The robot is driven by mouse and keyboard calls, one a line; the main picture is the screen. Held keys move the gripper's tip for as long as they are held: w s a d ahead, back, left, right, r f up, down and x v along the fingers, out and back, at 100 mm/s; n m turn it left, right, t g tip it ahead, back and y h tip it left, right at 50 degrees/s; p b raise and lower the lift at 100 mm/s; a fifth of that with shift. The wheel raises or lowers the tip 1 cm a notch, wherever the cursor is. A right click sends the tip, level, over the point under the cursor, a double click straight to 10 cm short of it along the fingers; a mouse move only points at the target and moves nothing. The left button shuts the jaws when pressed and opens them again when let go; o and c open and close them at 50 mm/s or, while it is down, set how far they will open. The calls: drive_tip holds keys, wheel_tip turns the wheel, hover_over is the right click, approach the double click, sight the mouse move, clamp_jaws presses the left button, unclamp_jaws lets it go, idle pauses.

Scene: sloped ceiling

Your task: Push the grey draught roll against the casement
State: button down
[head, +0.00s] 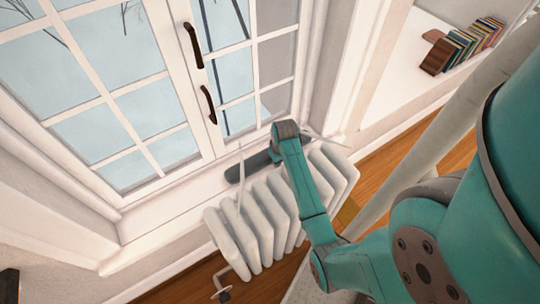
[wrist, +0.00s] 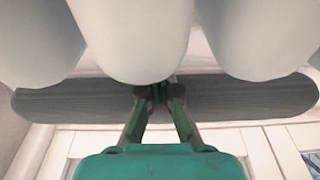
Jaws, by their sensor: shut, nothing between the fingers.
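The grey draught roll (head: 249,168) lies along the window sill at the foot of the white casement (head: 205,150), behind the radiator. In the wrist view the roll (wrist: 75,100) runs across nearly the full width, its rounded ends at both sides. The casement frame (wrist: 255,138) shows right along its lower edge there; I cannot tell whether they touch. My gripper (wrist: 160,92) is shut and empty, its fingertips at the middle of the roll, seemingly against or just over it. In the head view my wrist hides the fingers and part of the roll.
A white ribbed radiator (head: 262,222) stands in front of the sill, below my arm. Its rounded tops (wrist: 130,35) fill the upper wrist view, close to the fingers. Two dark handles (head: 208,104) are on the casement. Books (head: 465,45) stand on a white ledge at upper right.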

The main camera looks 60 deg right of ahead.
idle(0.4)
drive_tip(key=shift+w+d, duration=0.45)
drive_tip(key=shift+w, duration=0.5)
drive_tip(key=shift+w+d, duration=0.5)
drive_tip(key=shift+w, duration=0.5)
drive_tip(key=shift+w+d, duration=0.45)
drive_tip(key=shift+w, duration=0.5)
drive_tip(key=shift+s+a+r, duration=0.15)
drive_tip(key=shift+s+r, duration=0.15)
drive_tip(key=shift+r, duration=0.2)
drive_tip(key=shift+s+a+r, duration=0.15)
drive_tip(key=shift+s+r, duration=0.15)
drive_tip(key=shift+r, duration=0.15)
wheel_tip(320, 180, up, 12)
drive_tip(key=shift+s, duration=0.1)
